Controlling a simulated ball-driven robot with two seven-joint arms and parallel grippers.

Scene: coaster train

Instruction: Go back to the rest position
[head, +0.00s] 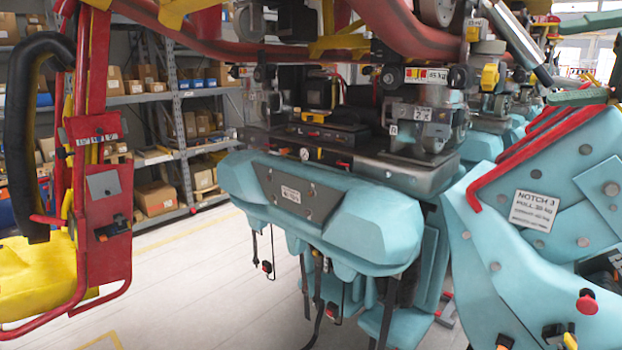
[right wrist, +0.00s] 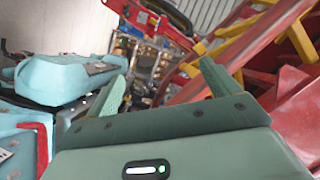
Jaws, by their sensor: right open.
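My right gripper (head: 556,62) is at the upper right edge of the head view, its two green fingers spread apart. In the right wrist view the right gripper (right wrist: 163,82) is open, with nothing held between its fingers. My left gripper is not in view.
A teal coaster car body (head: 310,215) with machinery on top fills the middle. A red frame (head: 100,190) with a black padded bar (head: 32,130) stands at left. Red tubes (head: 270,50) cross the top. Shelves (head: 190,120) stand behind; the floor (head: 190,290) at lower left looks clear.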

